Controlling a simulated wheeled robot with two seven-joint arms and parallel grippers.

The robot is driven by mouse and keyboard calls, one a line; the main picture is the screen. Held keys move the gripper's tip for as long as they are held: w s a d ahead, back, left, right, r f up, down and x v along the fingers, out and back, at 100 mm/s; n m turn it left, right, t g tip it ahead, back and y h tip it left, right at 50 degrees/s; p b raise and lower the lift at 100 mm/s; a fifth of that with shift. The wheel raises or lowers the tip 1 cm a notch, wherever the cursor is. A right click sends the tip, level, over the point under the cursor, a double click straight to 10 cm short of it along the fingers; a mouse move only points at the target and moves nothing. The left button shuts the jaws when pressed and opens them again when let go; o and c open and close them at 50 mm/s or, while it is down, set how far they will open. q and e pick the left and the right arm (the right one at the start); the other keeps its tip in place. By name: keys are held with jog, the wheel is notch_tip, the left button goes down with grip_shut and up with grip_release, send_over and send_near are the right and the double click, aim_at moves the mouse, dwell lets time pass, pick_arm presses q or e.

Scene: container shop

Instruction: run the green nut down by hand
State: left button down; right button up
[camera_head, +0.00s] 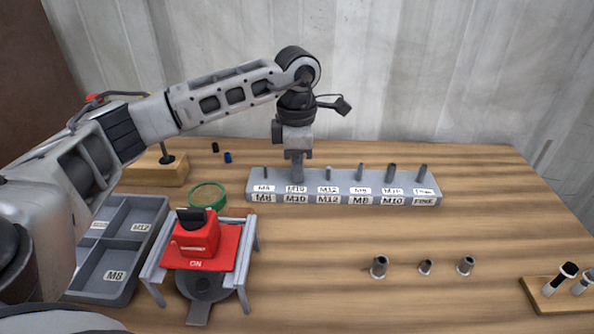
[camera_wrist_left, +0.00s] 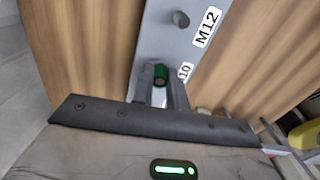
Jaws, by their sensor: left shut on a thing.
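The green nut (camera_wrist_left: 161,75) sits between the fingers of my left gripper (camera_wrist_left: 160,88) in the left wrist view. The gripper is shut on it. In the head view my left gripper (camera_head: 297,177) points straight down over the second stud position of the grey rack (camera_head: 345,186), labelled M10, and its fingers hide the stud and the nut. The rack also shows in the left wrist view (camera_wrist_left: 170,45), with a bare M12 stud beyond the nut. I cannot tell how far the nut is down its stud. My right gripper is not in view.
Several bare studs stand along the rack. Loose grey nuts or sleeves (camera_head: 379,267) stand at front right. A red switch box (camera_head: 197,238), a green ring (camera_head: 208,195) and a divided tray (camera_head: 113,270) are at left. A wooden block with bolts (camera_head: 560,296) is at right.

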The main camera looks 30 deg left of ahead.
pick_arm(q)
jog(key=shift+m, duration=0.5)
jog(key=c, duration=1.3)
grip_release()
jog(key=shift+r+p, duration=2.2)
jog(key=shift+r, duration=0.85)
